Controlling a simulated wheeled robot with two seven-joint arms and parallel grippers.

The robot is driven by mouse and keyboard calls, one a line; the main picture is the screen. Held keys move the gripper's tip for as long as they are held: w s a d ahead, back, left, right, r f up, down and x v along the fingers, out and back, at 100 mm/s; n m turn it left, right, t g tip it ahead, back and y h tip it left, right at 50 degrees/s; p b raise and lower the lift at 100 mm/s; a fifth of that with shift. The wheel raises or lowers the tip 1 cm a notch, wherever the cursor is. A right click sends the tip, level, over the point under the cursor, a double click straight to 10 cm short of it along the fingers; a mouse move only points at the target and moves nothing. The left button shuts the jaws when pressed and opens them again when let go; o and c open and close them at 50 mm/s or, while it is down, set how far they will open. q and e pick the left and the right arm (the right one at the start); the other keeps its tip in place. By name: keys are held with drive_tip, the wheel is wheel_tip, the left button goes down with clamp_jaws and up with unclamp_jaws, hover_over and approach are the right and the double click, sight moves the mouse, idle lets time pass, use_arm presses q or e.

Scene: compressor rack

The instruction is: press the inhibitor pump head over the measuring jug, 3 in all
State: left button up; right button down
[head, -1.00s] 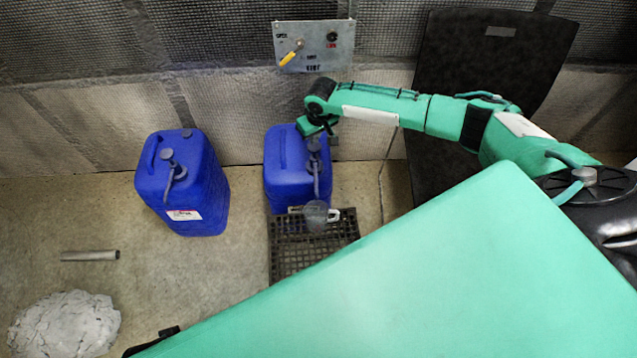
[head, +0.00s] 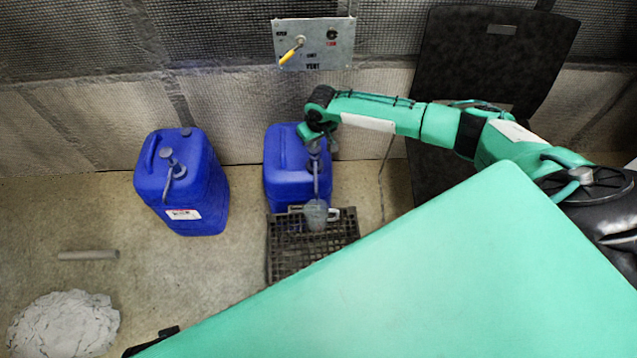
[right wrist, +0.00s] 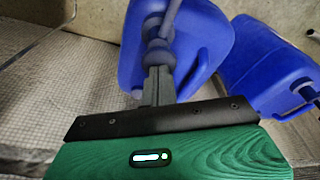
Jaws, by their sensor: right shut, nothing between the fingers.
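A blue drum (head: 284,177) stands by the wall with a grey pump (head: 315,165) on top, its spout reaching down toward the clear measuring jug (head: 316,214). The jug stands on a black grate. My right gripper (head: 316,140) is shut and empty at the top of this pump, partly covering its head. In the right wrist view its closed fingers (right wrist: 158,84) point at the pump head (right wrist: 158,52) and overlap it; whether they touch cannot be told for sure. The jug's fill level is unclear. My left gripper is not in view.
A second blue drum (head: 184,190) with its own pump (head: 172,163) stands to the left. A wall panel (head: 313,45) with a yellow lever is behind. A grey tube (head: 88,255) and a grey crumpled heap (head: 66,322) lie on the floor. The black grate (head: 283,262) extends toward me.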

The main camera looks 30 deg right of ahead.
drive_tip(key=shift+s+x, duration=0.2)
drive_tip(key=shift+x, duration=0.8)
drive_tip(key=shift+r, duration=0.15)
drive_tip(key=shift+w+p+v, duration=0.25)
drive_tip(key=shift+p+v, duration=0.95)
drive_tip(key=shift+p, duration=0.15)
drive_tip(key=shift+w+p+v, duration=0.25)
drive_tip(key=shift+p+v, duration=0.9)
drive_tip(key=shift+p, duration=0.15)
drive_tip(key=shift+r, duration=0.1)
